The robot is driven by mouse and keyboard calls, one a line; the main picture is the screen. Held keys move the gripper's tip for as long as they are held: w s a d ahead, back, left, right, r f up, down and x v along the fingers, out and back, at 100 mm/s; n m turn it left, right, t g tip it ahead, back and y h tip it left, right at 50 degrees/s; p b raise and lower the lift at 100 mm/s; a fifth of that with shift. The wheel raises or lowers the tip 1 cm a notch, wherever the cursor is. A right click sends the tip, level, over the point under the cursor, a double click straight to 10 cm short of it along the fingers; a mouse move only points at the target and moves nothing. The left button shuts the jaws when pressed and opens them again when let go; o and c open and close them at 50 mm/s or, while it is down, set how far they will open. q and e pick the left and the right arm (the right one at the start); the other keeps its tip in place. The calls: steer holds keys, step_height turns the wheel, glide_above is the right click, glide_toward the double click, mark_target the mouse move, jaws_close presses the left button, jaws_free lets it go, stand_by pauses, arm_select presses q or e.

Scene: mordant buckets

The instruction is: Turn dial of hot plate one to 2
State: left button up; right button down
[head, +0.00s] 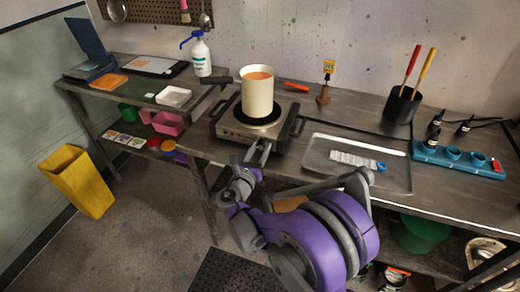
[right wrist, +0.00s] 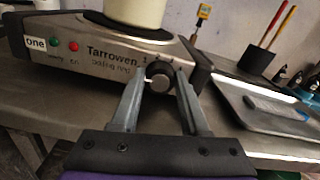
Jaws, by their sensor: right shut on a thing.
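Hot plate one (head: 232,131) is a steel unit with a black top on the bench, with a cream pot (head: 257,98) of orange contents on it. The right wrist view shows its front (right wrist: 105,58) with an "one" label, a green and a red light, and the name Tarrowen. Its dial (right wrist: 159,82) is a dark round knob at the right of that front. My right gripper (head: 262,148) is shut on the dial, one finger on each side. It also shows in the right wrist view (right wrist: 160,80). The dial's setting is too small to read surely. My left gripper is out of view.
A metal tray (head: 395,182) with a blue-handled brush lies right of the hot plate. A black pot (head: 402,107) with two handled tools and a blue rack (head: 455,163) stand farther right. The cream pot's dark handle points left. A yellow bin (head: 78,180) stands on the floor.

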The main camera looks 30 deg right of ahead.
steer(key=shift+m, duration=0.3)
steer(key=m, duration=0.2)
steer(key=shift+m+b, duration=0.4)
steer(key=m, duration=0.3)
steer(key=shift+s+m, duration=0.1)
steer(key=shift+m, duration=0.2)
steer(key=m, duration=0.3)
steer(key=shift+d+m+b, duration=0.1)
steer(key=shift+m+b, duration=0.2)
steer(key=shift+b, duration=0.1)
steer(key=shift+f+m, duration=0.1)
steer(key=shift+m, duration=1.5)
steer(key=shift+c, duration=2)
jaws_free()
